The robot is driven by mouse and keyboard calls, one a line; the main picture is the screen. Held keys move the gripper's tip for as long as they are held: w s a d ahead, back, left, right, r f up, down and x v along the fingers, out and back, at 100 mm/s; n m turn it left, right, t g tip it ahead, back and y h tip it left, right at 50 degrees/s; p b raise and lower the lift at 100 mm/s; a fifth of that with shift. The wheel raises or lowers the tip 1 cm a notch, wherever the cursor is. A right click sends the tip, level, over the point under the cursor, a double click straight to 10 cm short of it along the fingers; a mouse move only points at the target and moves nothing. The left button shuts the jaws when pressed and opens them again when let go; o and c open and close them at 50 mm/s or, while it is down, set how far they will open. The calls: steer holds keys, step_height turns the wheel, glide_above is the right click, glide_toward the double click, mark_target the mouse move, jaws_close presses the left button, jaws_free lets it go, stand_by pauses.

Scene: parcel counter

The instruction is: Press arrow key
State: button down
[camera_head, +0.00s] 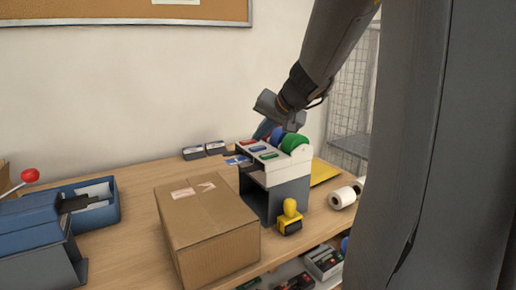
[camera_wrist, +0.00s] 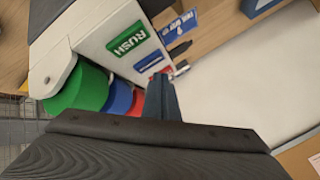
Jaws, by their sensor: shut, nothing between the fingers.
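No arrow key can be made out in either view. My gripper (camera_head: 262,131) is at the back left of a white and dark grey label dispenser (camera_head: 280,173), close to its coloured rolls. In the wrist view my gripper's fingers (camera_wrist: 160,88) are together and empty, beside the dispenser's red end. Whether they touch it I cannot tell.
A cardboard box (camera_head: 208,222) stands left of the dispenser, with a yellow stamp (camera_head: 289,216) in front. A blue tray (camera_head: 90,205) and a blue machine with a red knob (camera_head: 30,175) are at left. White rolls (camera_head: 342,197) lie at right. Devices (camera_head: 323,262) sit on a lower shelf.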

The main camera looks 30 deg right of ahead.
step_height(320, 180, up, 5)
steer(key=p, duration=0.3)
steer(key=shift+r, duration=0.15)
stand_by(0.5)
